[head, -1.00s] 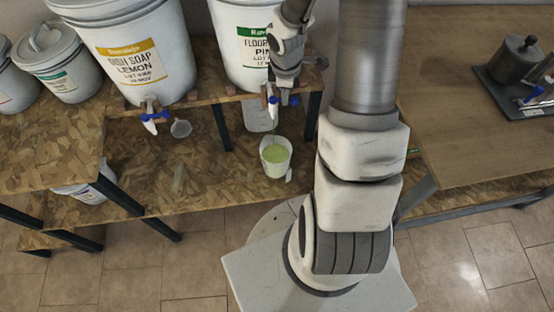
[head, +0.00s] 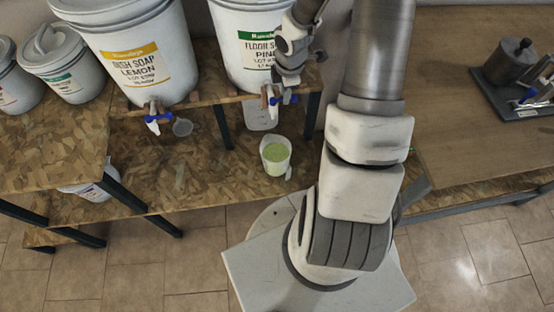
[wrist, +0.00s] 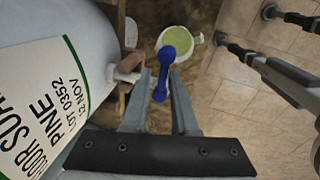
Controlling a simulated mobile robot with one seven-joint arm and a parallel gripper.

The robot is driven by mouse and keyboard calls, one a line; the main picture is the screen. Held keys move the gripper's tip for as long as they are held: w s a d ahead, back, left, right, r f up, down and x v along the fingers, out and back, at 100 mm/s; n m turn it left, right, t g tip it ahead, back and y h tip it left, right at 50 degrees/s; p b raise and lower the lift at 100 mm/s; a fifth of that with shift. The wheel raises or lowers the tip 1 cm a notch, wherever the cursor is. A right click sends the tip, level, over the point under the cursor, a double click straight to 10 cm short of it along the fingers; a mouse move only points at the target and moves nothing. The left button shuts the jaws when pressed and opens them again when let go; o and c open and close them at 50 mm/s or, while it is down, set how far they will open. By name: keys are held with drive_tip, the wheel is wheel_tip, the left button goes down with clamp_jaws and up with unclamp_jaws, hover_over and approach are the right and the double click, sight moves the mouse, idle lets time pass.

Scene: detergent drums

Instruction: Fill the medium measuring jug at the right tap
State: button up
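The measuring jug (head: 286,165) stands on the lower shelf under the right tap, upright, with pale green liquid (head: 275,152) high inside. It also shows in the wrist view (wrist: 201,38). The right tap (wrist: 125,75) sits on the pine floor soap drum (head: 235,50). Its blue lever (wrist: 163,72) lies between my fingers. My gripper (wrist: 162,80) is open, with a finger on each side of the lever. My gripper (head: 280,98) partly hides this tap in the head view. I see no stream falling from it now.
Another clear jug (head: 262,117) stands behind the filled one. A black shelf leg (head: 222,126) stands left of the jugs. A wooden table (head: 450,120) is at right.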

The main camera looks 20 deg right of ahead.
drive_tip(key=shift+o, duration=1.4)
drive_tip(key=shift+w, duration=0.1)
drive_tip(key=o, duration=0.4)
drive_tip(key=shift+p, duration=0.3)
drive_tip(key=shift+p+v, duration=2.1)
drive_tip(key=shift+v, duration=0.15)
drive_tip(key=shift+w+d, duration=0.1)
drive_tip(key=shift+w, duration=0.05)
